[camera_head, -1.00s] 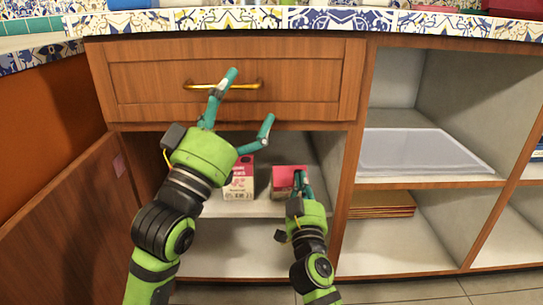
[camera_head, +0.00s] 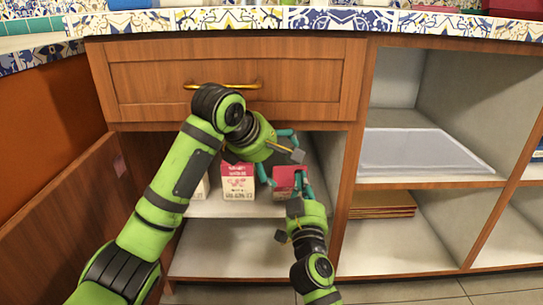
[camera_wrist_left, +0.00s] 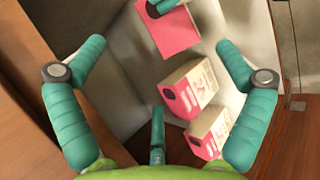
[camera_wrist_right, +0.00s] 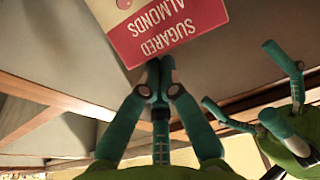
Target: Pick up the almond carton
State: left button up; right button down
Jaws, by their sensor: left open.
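The almond carton (camera_head: 287,180), pink on top, stands on the cabinet shelf below the drawer. The right wrist view shows its label, "SUGARED ALMONDS" (camera_wrist_right: 160,28). My left gripper (camera_head: 282,160) is open, reaching in under the drawer, above and left of this carton. In the left wrist view the almond carton (camera_wrist_left: 182,38) lies ahead, beyond the open fingers. My right gripper (camera_wrist_right: 160,66) has its fingertips together at the carton's near edge, with nothing visible between them. In the head view its fingers partly cover the carton's right side.
Another pink-and-white carton (camera_head: 238,182) stands left of the almond carton, with a third (camera_head: 200,187) partly behind my left arm. The drawer (camera_head: 300,80) is shut above. An open door (camera_head: 75,215) is at left. A divider (camera_head: 353,165) stands at right.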

aim_at(285, 173)
pick_arm(q)
jog(key=shift+s+a+r+n, duration=0.1)
jog(key=shift+s+r+n, duration=0.05)
jog(key=shift+n, duration=0.45)
pick_arm(e)
jog(key=shift+d+f, duration=0.1)
jog(key=shift+f, duration=0.45)
pick_arm(q)
jog(key=x, duration=1.2)
jog(key=shift+s+a, duration=0.15)
jog(key=c, duration=1.4)
jog(key=shift+f, duration=0.4)
pick_arm(e)
jog(key=shift+w+r, duration=0.1)
jog(key=shift+r, duration=0.7)
